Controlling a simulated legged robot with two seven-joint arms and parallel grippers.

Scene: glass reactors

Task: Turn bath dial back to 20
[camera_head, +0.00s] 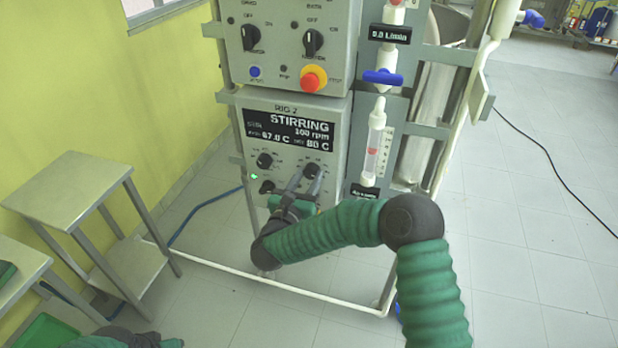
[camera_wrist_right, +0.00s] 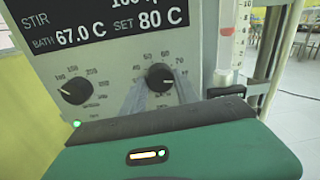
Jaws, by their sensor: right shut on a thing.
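The bath dial (camera_head: 312,170) is the black knob at the right of the RIG 2 panel. In the right wrist view the black dial (camera_wrist_right: 160,77) has a printed scale around it, with a pale mark toward its right side. My right gripper (camera_head: 304,180) is at the panel with its fingers on either side of the dial, shut on it. The display (camera_head: 291,131) reads STIRRING, and in the wrist view it reads bath 67.0 C, set 80 C. My left gripper is out of view; only part of that arm shows at bottom left.
The stirring dial (camera_head: 264,160) is left of the bath dial, above another black knob (camera_head: 267,187). A red stop button (camera_head: 313,79) is on the upper box. A glass flowmeter (camera_head: 375,145) stands close on the right. A metal side table (camera_head: 75,184) is at left.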

